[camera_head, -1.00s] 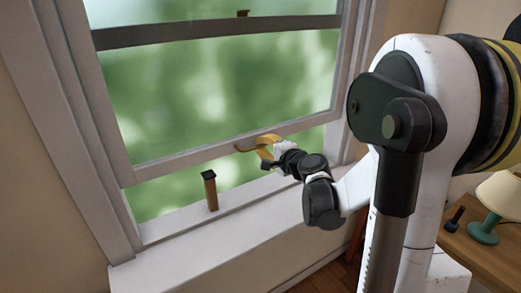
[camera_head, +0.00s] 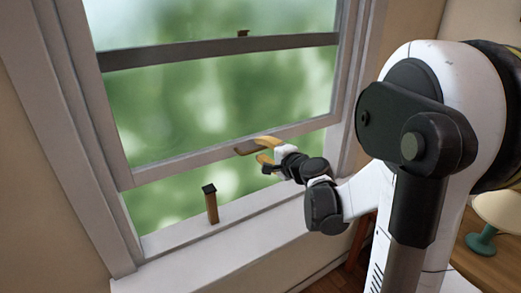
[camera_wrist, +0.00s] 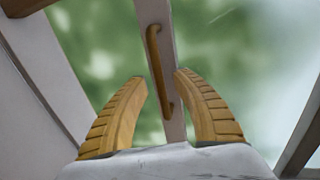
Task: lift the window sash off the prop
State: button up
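The window sash (camera_head: 190,163) is raised, with an open gap below its bottom rail. A short wooden prop (camera_head: 212,209) with a dark cap stands upright on the sill. In the head view its cap shows below the rail, apart from it in the picture; I cannot tell the true distance. The sash handle (camera_head: 248,149) is a brown bar on the bottom rail; it also shows in the wrist view (camera_wrist: 156,65). My gripper (camera_head: 265,151) is open at the handle's right end. In the wrist view its yellow fingers (camera_wrist: 160,78) are on either side of the handle's near end, without visible contact.
The white sill (camera_head: 240,226) runs below the sash. A small catch (camera_head: 243,33) sits on the upper rail. A table lamp (camera_head: 482,238) stands on a wooden table (camera_head: 470,268) at the lower right, partly behind my arm.

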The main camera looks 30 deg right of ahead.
jog(key=v, duration=1.1)
jog(key=shift+s, duration=0.3)
jog(key=shift+a, duration=0.15)
jog(key=s+a+f+n+g+y, duration=0.1)
jog(key=s+a+f+n+g, duration=0.2)
jog(key=a, duration=0.4)
jog(key=s+a+f+n+g+y, duration=0.1)
jog(key=s+a+n+g, duration=0.1)
jog(key=a+n, duration=0.5)
jog(key=s+a+f+n+g+h, duration=0.2)
jog(key=s+a+f+n+g, duration=0.1)
jog(key=s+n, duration=0.4)
jog(key=s+a+b, duration=0.1)
jog(key=s, duration=0.2)
jog(key=shift+s+a+f+n+g+h, duration=0.2)
jog(key=shift+s+f+n+g+h, duration=0.05)
jog(key=shift+f+n+g+h, duration=0.05)
